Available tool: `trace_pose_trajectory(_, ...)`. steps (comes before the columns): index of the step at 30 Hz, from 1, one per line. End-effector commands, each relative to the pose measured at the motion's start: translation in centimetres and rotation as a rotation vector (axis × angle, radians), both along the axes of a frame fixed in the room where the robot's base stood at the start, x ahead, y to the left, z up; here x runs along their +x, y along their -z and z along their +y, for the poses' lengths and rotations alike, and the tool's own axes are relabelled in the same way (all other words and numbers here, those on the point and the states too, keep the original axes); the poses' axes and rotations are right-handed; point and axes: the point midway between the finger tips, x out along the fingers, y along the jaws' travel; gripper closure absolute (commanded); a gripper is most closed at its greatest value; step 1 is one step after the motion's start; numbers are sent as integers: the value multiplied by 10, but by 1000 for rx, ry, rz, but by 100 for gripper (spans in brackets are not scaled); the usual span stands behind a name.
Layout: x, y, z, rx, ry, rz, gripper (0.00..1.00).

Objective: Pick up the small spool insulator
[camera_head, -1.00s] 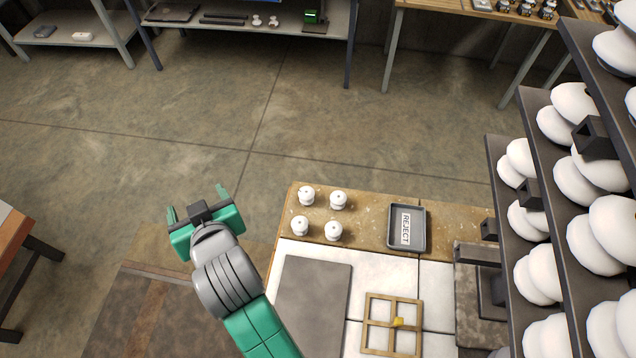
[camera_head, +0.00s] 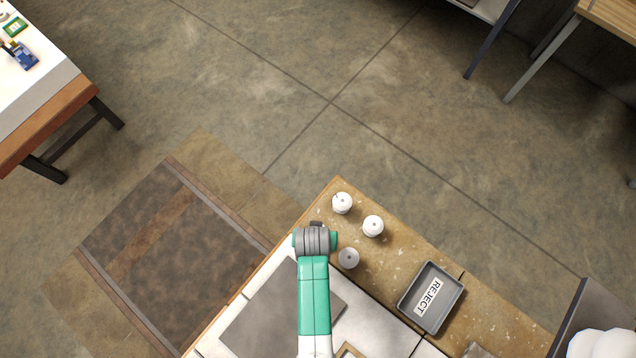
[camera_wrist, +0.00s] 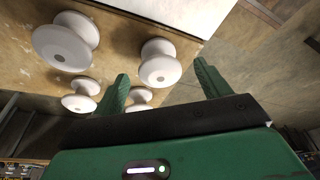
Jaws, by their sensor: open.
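Several white spool insulators stand at the corner of the bench. In the head view three show: one at the far corner (camera_head: 342,203), one right of it (camera_head: 372,226), and one nearer (camera_head: 348,257). My wrist hides the place of another. I cannot tell which is smallest. My gripper (camera_wrist: 163,68) is open and empty. The centre spool appears between its fingers in the picture; contact is not visible.
A grey REJECT tray (camera_head: 431,298) lies right of the spools on the bench. A dark grey mat (camera_head: 262,325) lies on the white bench part, beside my arm. White insulators on a rack (camera_head: 603,343) stand at the lower right. Open floor lies beyond the bench.

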Motion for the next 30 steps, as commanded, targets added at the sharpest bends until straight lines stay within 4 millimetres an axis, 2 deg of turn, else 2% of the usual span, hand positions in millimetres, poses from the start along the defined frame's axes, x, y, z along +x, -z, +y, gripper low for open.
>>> trace_pose_trajectory(7, 14, 40, -2, 0, 0, 0, 24)
trace_pose_trajectory(10, 16, 47, -3, 0, 0, -1, 24)
trace_pose_trajectory(16, 16, 47, -2, 0, 0, -1, 24)
trace_pose_trajectory(17, 16, 47, -2, 0, 0, -1, 28)
trace_pose_trajectory(24, 16, 47, -2, 0, 0, -1, 75)
trace_pose_trajectory(30, 17, 46, -2, 0, 0, -2, 76)
